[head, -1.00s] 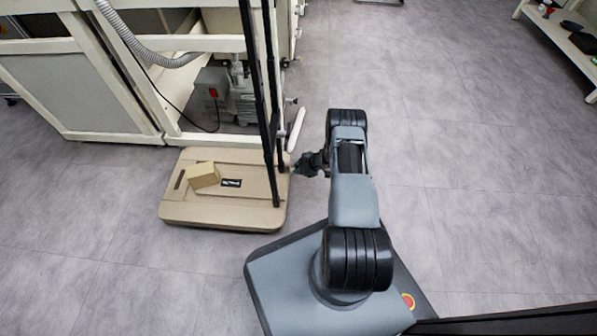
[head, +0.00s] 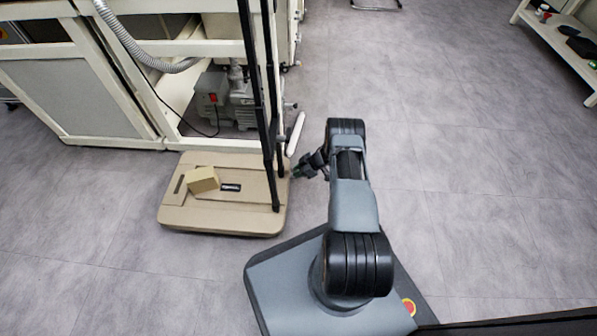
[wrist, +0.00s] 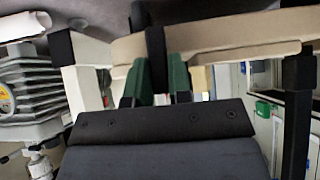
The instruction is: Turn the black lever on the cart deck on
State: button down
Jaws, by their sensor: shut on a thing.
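The cart deck (head: 215,221) is a tan platform on the floor at the left of the head view. My gripper (head: 298,172) is at its right edge, low beside the black posts. In the wrist view, the green fingers of my gripper (wrist: 160,82) are close around a narrow upright black piece, which looks like the black lever (wrist: 156,48). It stands in front of the tan deck edge (wrist: 215,38). I cannot make out the lever in the head view, where the posts and my gripper crowd that spot. Its exact angle is unclear.
A tan box (head: 203,179) lies on the deck. Black posts (head: 268,110) rise from the deck's right side. A grey pump (head: 238,104) sits behind in the white frame, also at the left of the wrist view (wrist: 30,95). Floor to the right is clear.

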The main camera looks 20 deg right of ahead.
jog(key=c, duration=1)
grip_release()
jog(key=shift+c, duration=0.2)
jog(key=p+v, duration=0.5)
jog(key=v, duration=0.8)
jog(key=shift+d+r, duration=0.25)
jog(key=shift+r, duration=0.05)
